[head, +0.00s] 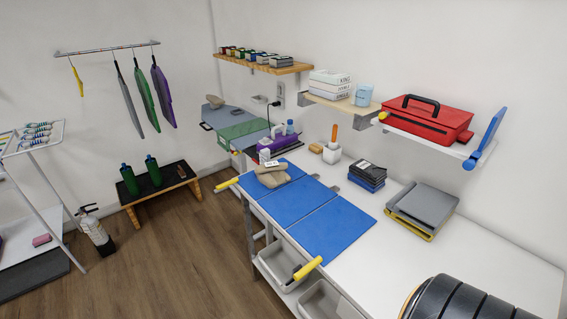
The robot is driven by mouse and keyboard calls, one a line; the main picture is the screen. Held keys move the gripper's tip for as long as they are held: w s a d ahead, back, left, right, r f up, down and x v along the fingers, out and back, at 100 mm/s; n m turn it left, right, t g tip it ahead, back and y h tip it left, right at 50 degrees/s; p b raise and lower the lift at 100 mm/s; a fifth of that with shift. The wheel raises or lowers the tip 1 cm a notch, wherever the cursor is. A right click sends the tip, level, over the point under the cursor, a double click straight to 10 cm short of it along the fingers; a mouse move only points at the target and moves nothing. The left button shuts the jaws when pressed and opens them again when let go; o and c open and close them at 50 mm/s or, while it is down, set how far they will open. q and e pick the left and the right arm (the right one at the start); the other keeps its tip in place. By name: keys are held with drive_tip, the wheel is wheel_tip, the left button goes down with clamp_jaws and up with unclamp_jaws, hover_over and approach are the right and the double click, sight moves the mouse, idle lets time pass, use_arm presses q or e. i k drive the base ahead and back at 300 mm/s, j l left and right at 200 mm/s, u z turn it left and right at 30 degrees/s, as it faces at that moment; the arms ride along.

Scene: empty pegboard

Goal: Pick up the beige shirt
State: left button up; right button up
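A beige folded cloth, which looks like the beige shirt (273,178), lies on the far left blue mat (290,201) on the white workbench. It appears bunched or folded in layers, and a small pale item sits at its top. Neither of my grippers shows in the head view, so their state and distance from the shirt are hidden.
A purple and white tool (277,143) stands just behind the shirt. Dark blue boxes (367,176), grey flat trays (422,207) and a large black ribbed object (465,300) stand farther right. A red toolbox (424,120) sits on the wall shelf. The other blue mats are clear.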

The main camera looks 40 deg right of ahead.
sight(272, 175)
drive_tip(key=i+j+z, duration=0.2)
drive_tip(key=i+z, duration=0.2)
drive_tip(key=i+j+z, duration=0.25)
drive_tip(key=z, duration=0.2)
drive_tip(key=i+j+z, duration=0.55)
drive_tip(key=j+z, duration=0.3)
